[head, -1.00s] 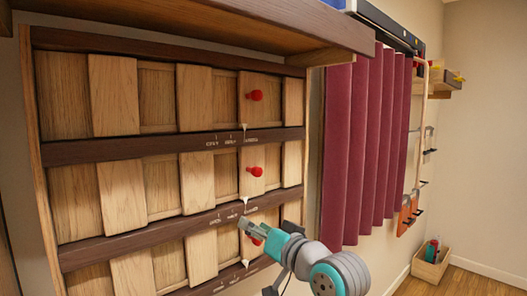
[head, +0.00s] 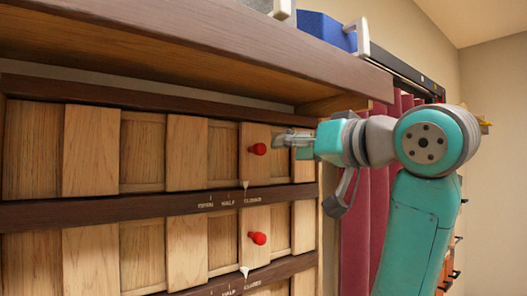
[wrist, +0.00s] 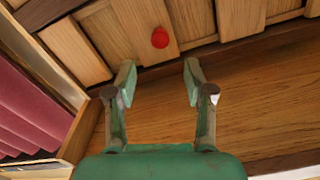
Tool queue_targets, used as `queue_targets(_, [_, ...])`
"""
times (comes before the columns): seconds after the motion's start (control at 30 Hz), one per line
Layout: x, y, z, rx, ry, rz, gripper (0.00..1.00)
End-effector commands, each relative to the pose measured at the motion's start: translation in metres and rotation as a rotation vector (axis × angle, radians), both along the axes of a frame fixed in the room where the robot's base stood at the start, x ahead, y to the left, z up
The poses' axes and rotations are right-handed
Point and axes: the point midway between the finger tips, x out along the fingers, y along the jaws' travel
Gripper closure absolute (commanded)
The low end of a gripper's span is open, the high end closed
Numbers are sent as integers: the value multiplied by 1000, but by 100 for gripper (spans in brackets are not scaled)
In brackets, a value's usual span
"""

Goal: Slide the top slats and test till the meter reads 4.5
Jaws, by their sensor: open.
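The top row's sliding slat (head: 252,168) is pale wood with a red knob (head: 258,149). Its white pointer (head: 245,184) sits at the right mark of the scale below, which seems to read closed. The second row's slat (head: 251,215) has its own red knob (head: 259,238) and a pointer at its right mark. My gripper (head: 285,139) is open and empty, just right of the top knob at about its height. In the wrist view the top knob (wrist: 160,38) shows beyond the open fingertips (wrist: 159,70), not touching them. No meter shows.
A wooden shelf (head: 200,62) overhangs the slat panel close above my gripper. A blue box (head: 325,30) with a pale handle stands on it. A dark red curtain (head: 357,240) hangs to the right, partly behind my arm.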

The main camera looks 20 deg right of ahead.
Motion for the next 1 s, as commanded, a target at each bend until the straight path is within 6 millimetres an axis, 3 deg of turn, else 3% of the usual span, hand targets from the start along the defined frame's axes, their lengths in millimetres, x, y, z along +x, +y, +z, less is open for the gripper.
queue_targets(0.17, [14, 6, 0, 0, 4, 2, 47])
queue_targets(0.6, [84, 28, -1, 0, 4, 2, 47])
queue_targets(1.0, [102, 34, 0, -1, 1, 0, 47])
